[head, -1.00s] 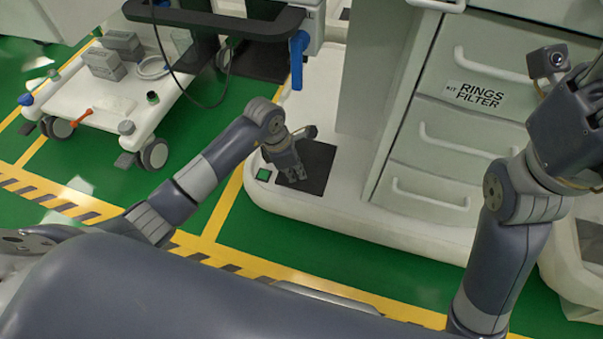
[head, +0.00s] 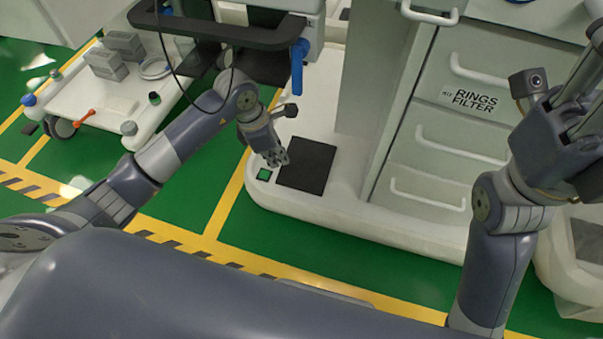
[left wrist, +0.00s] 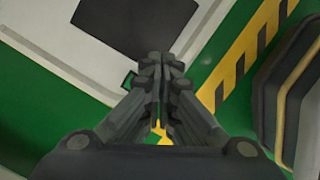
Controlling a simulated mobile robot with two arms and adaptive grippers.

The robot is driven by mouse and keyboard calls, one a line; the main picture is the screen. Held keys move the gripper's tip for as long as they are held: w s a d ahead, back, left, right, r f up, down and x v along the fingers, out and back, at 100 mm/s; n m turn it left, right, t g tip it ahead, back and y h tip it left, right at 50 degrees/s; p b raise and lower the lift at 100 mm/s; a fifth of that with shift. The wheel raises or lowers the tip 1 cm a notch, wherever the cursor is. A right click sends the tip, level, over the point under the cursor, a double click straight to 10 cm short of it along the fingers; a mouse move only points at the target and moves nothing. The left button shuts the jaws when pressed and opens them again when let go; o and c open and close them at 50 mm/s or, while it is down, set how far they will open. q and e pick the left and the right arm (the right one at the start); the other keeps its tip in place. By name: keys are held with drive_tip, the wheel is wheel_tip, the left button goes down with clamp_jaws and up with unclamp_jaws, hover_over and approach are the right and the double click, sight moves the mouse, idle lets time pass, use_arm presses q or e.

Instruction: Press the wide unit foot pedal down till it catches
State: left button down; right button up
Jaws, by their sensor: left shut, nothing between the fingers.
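The wide unit's white base (head: 345,207) carries a flat black plate, which looks like the foot pedal (head: 307,167). A small green square (head: 264,174) sits in the base just left of the plate. My left gripper (head: 281,160) is shut and empty, above the plate's left edge in the head view. In the left wrist view the shut fingers (left wrist: 161,66) point toward the base, with the pedal (left wrist: 125,22) in sight beyond and left of them. They look apart from it. My right gripper (head: 572,115) is at the right edge, raised; its fingers are unclear.
The wide unit's drawers (head: 445,145), one labelled "RINGS FILTER", rise right of the pedal. A black rail (head: 215,32) and blue handle (head: 298,65) overhang near my left arm. A low white cart (head: 95,95) stands at left. Green floor is open in front.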

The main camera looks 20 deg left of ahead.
use_arm(q)
drive_tip(key=v, duration=0.4)
drive_tip(key=shift+r, duration=0.1)
drive_tip(key=shift+s, duration=0.1)
idle(0.4)
